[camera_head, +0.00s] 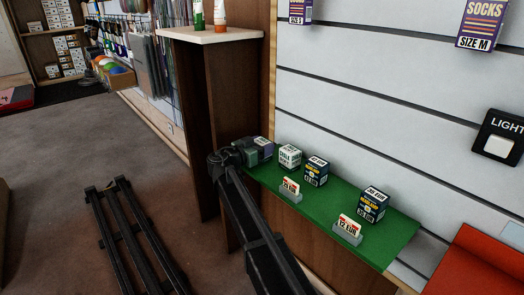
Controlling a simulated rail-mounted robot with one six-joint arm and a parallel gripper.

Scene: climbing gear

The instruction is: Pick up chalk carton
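A white and green carton (290,157), whose lettering looks like chalk, stands on the green shelf (395,235) in the head view. A second carton with a pale, greenish label (265,145) is at the shelf's far left end, partly covered by my gripper (246,153).
A brown wooden post (232,90) rises behind my gripper. A red surface (480,265) is at lower right.

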